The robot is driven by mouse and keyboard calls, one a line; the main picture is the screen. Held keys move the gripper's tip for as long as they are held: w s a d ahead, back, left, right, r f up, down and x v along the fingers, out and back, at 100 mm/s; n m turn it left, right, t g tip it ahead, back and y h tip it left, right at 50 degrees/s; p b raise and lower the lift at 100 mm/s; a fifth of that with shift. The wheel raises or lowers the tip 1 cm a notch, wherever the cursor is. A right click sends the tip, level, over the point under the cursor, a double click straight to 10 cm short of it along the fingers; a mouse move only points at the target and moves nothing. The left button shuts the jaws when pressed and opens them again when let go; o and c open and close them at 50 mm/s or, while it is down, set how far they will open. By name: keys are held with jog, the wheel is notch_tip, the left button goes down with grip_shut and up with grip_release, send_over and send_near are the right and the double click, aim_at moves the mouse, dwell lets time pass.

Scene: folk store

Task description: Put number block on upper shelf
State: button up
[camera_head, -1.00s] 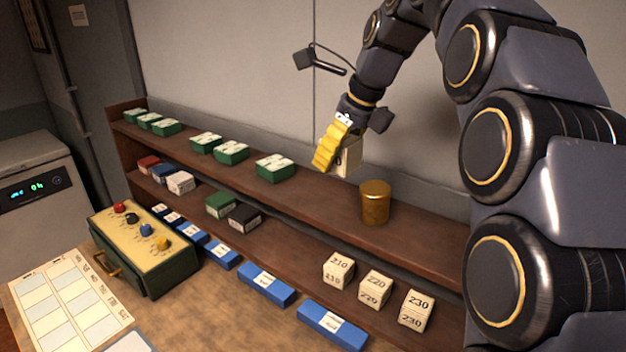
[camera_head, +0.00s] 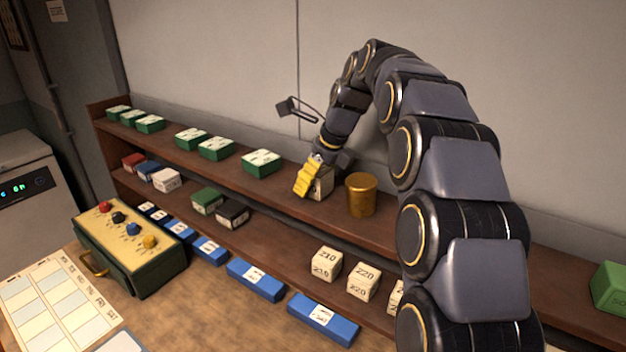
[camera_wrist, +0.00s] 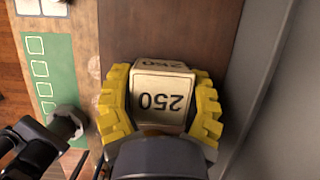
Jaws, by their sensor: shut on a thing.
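My gripper (camera_head: 313,180) is shut on a cream number block (camera_head: 325,181), its yellow fingers on both sides. In the wrist view the block (camera_wrist: 160,98) reads 250, upside down in the picture. The block is at the upper shelf (camera_head: 289,184), just left of a brass canister (camera_head: 361,195). I cannot tell whether its underside touches the shelf. On the lower shelf stand block 210 (camera_head: 326,264), block 220 (camera_head: 363,281) and a third block (camera_head: 396,298) mostly hidden behind my arm.
Several green boxes (camera_head: 261,162) stand on the upper shelf to the left, with bare shelf between them and my gripper. Another green box (camera_head: 609,288) is at far right. A control box with coloured knobs (camera_head: 130,245) sits on the table at front left.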

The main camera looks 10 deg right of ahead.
jog(key=shift+f, duration=0.1)
jog(key=o, duration=1.1)
jog(key=v, duration=1.2)
jog(key=shift+w+a, duration=0.1)
